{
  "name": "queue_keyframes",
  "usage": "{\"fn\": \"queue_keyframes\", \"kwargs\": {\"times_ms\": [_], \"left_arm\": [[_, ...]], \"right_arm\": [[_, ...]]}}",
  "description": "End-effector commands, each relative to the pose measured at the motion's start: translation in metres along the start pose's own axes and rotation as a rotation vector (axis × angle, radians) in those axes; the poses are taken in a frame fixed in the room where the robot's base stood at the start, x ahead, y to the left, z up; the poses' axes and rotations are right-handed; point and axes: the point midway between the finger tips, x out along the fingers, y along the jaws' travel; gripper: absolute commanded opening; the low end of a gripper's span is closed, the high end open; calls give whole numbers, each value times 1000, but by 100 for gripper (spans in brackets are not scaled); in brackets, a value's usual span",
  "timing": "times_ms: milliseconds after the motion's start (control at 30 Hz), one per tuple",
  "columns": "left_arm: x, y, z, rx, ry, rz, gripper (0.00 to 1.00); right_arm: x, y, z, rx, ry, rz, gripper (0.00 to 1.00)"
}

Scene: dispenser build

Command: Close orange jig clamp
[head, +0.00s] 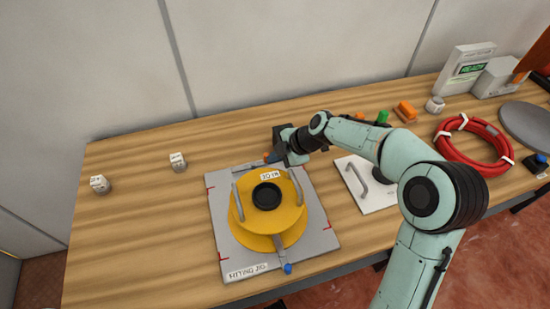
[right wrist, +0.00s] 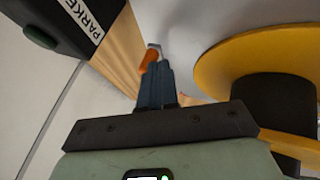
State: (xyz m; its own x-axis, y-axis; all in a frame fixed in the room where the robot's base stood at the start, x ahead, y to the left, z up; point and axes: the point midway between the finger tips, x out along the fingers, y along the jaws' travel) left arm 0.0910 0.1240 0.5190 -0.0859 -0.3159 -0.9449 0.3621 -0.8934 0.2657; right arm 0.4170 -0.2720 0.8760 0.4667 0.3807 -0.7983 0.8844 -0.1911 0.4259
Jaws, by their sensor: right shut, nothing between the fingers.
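The orange jig clamp's orange tip (head: 267,156) shows at the back edge of the grey jig plate (head: 222,238), on a grey bar lying along that edge. In the right wrist view the orange tip (right wrist: 149,60) is just beyond the fingertips; I cannot tell if they touch. My right gripper (head: 276,156) is shut and empty, behind the yellow drum (head: 262,236). It also shows in the right wrist view (right wrist: 154,72). The blue-tipped clamp (head: 281,252) at the front points in at the drum. My left gripper is not in view.
A white plate with a grey handle (head: 357,184) lies right of the jig. A red hose coil (head: 474,150), orange block (head: 405,110) and green piece (head: 382,117) are farther right. Two white cubes (head: 100,184) (head: 178,161) stand left; the table there is otherwise clear.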

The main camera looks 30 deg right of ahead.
Motion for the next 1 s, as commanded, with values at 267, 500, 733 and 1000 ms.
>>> {"fn": "queue_keyframes", "kwargs": {"times_ms": [267,500,733,1000], "left_arm": [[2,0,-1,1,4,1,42],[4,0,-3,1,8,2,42],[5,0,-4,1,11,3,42],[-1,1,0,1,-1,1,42]], "right_arm": [[1,2,2,-32,17,-18,0],[2,5,4,-77,41,-42,0],[4,14,8,-182,99,-97,0],[7,26,12,-365,197,-194,0]]}}
